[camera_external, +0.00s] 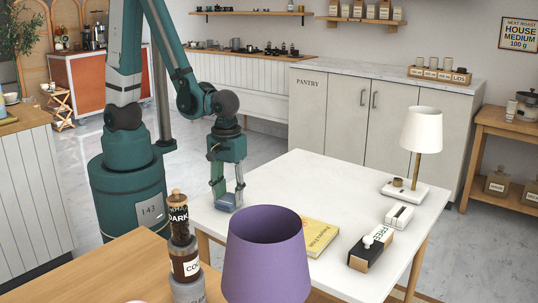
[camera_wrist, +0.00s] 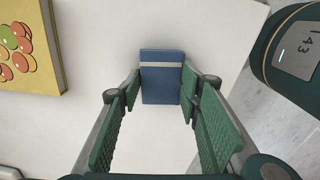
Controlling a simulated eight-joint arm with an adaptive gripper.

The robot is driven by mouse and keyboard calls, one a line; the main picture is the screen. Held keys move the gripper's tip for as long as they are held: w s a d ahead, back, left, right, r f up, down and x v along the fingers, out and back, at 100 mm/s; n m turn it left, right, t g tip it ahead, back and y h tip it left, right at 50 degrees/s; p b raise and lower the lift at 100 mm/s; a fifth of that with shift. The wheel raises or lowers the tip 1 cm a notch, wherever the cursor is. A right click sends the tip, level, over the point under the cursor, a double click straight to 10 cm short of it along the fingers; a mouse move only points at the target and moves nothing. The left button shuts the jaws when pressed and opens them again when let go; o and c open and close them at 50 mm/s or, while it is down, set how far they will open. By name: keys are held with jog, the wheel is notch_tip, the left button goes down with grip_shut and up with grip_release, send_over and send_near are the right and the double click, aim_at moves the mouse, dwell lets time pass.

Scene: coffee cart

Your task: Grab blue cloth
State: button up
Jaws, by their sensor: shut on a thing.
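The blue cloth (camera_wrist: 161,88) is a folded rectangular block with a pale stripe near its far end, seen in the wrist view. My gripper (camera_wrist: 161,80) has its two green fingers on its left and right sides, shut on it. In the external view my gripper (camera_external: 227,190) points down at the left part of the white table, with the cloth (camera_external: 225,203) between its fingertips. I cannot tell whether the cloth rests on the table or hangs just above it.
A yellow book (camera_external: 314,237) lies right of the cloth. A white lamp (camera_external: 421,135), a small white box (camera_external: 399,216) and a black-and-wood box (camera_external: 371,249) stand farther right. A purple lampshade (camera_external: 266,258) and a dark-labelled jar (camera_external: 184,252) are in the foreground. The table's back middle is clear.

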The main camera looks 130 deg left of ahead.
aim_at(229, 198)
notch_tip(229, 198, up, 10)
jog(key=p, duration=0.3)
jog(key=shift+f, duration=0.25)
